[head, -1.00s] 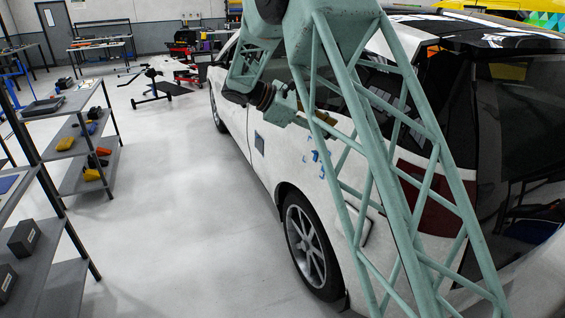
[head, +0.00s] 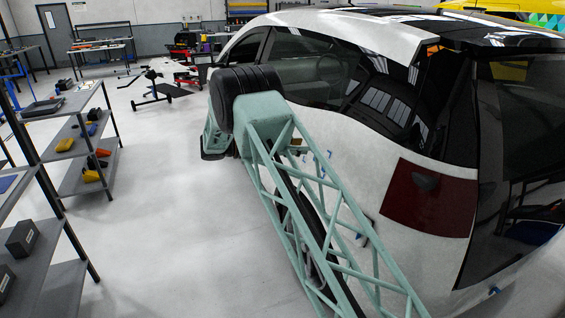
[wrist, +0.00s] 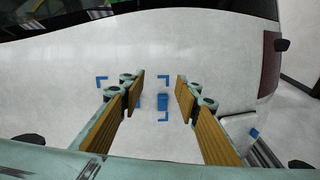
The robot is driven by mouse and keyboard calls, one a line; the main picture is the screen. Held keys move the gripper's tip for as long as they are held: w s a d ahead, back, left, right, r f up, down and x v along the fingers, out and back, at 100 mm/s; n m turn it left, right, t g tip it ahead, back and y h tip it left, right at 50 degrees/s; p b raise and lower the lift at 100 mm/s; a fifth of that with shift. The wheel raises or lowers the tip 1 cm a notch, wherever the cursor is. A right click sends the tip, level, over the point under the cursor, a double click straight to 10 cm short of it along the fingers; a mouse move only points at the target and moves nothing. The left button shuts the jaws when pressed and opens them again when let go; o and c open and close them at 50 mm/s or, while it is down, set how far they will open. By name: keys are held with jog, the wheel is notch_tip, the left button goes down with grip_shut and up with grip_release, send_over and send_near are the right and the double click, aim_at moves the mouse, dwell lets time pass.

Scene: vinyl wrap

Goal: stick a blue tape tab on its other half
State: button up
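I cannot tell which pieces are matching halves. In the head view my arm hides most of the gripper.
The white car (head: 330,130) fills the right side, with a dark red tail light (head: 430,198). Another blue piece (wrist: 254,133) lies on the panel at lower right in the wrist view. A shelf rack (head: 75,135) stands left, with clear floor (head: 165,220) between.

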jog(key=w+a+f+n+t+h, duration=0.1)
jog(key=w+a+f+n+t, duration=0.1)
jog(key=a+f, duration=0.4)
notch_tip(320, 180, down, 2)
jog(key=shift+w+f+b, duration=0.2)
jog(key=shift+w+b, duration=0.1)
jog(key=shift+w, duration=0.55)
jog(key=shift+d, duration=0.2)
jog(key=b+x, duration=0.2)
jog(key=x, duration=1.1)
jog(key=shift+w+d, duration=0.15)
jog(key=shift+d, duration=0.1)
jog(key=shift+r, duration=0.15)
jog(key=shift+c, duration=0.5)
grip_shut()
jog(key=shift+r+v, duration=0.2)
jog(key=shift+v, duration=0.75)
dwell(0.6)
jog(key=shift+r+p+v, duration=0.1)
jog(key=shift+r+v, duration=0.1)
jog(key=shift+v, duration=0.8)
jog(key=shift+r+p+v, duration=0.1)
jog(key=shift+r+v, duration=0.1)
jog(key=shift+v, duration=0.75)
jog(key=shift+r+p+v, duration=0.1)
jog(key=shift+r+v, duration=0.1)
jog(key=shift+v, duration=0.8)
